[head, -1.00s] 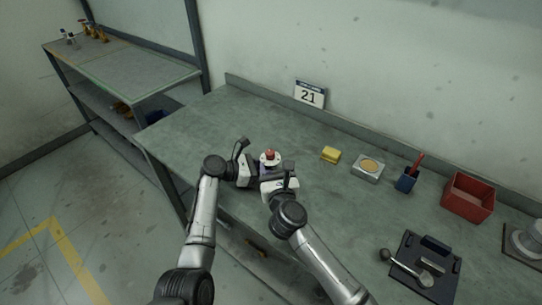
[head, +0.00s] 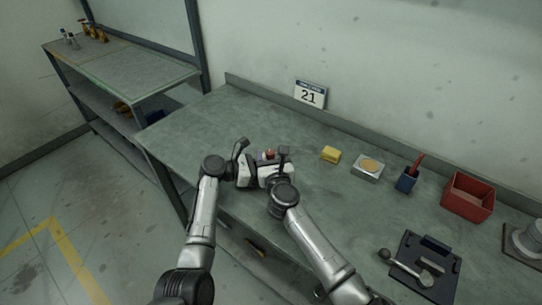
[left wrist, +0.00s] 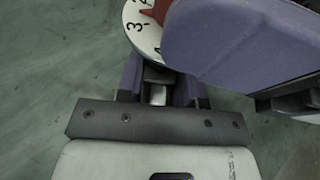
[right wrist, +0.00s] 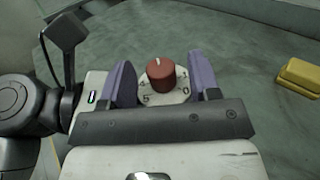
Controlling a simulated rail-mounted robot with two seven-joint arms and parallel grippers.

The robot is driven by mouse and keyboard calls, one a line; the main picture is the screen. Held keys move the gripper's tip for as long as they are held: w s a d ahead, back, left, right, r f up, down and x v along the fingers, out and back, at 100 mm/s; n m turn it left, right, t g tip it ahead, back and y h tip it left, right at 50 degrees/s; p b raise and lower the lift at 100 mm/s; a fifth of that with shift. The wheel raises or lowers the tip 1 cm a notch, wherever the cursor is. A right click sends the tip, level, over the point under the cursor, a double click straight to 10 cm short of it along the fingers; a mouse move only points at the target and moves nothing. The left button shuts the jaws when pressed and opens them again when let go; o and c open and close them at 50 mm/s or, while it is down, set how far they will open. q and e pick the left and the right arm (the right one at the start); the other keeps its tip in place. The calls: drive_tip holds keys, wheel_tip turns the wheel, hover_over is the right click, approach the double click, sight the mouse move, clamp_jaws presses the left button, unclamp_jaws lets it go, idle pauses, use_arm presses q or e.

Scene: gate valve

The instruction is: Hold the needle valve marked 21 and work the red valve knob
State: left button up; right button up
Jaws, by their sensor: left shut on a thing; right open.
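The needle valve has a red knob (right wrist: 161,74) over a white numbered dial (right wrist: 176,94). In the head view the knob (head: 269,154) shows small between my two grippers. My left gripper (left wrist: 158,88) is shut on the valve's metal body below the dial; the dial (left wrist: 143,28) and a bit of red knob show at the top of the left wrist view. My right gripper (right wrist: 163,82) is open, its purple fingers on either side of the knob, apart from it as far as I can see. A sign (head: 310,94) marked 21 stands at the wall.
A yellow block (head: 330,155), a grey box with a round tan top (head: 368,167), a blue cup (head: 406,180) and a red bin (head: 468,197) stand to the right.

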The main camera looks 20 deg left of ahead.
use_arm(q)
drive_tip(key=shift+r, duration=0.1)
use_arm(e)
drive_tip(key=c, duration=0.9)
drive_tip(key=n+g+y, duration=0.3)
drive_tip(key=y, duration=0.1)
drive_tip(key=shift+w+d, duration=0.2)
drive_tip(key=shift+d, duration=0.05)
drive_tip(key=shift+c, duration=0.2)
drive_tip(key=shift+n+g+y, duration=0.5)
drive_tip(key=shift+n+g, duration=0.1)
drive_tip(key=o, duration=0.9)
drive_tip(key=shift+o, duration=0.2)
drive_tip(key=shift+s+d, duration=0.1)
drive_tip(key=shift+d, duration=0.05)
drive_tip(key=v, duration=1.1)
drive_tip(key=shift+s+d, duration=0.25)
drive_tip(key=shift+f, duration=0.1)
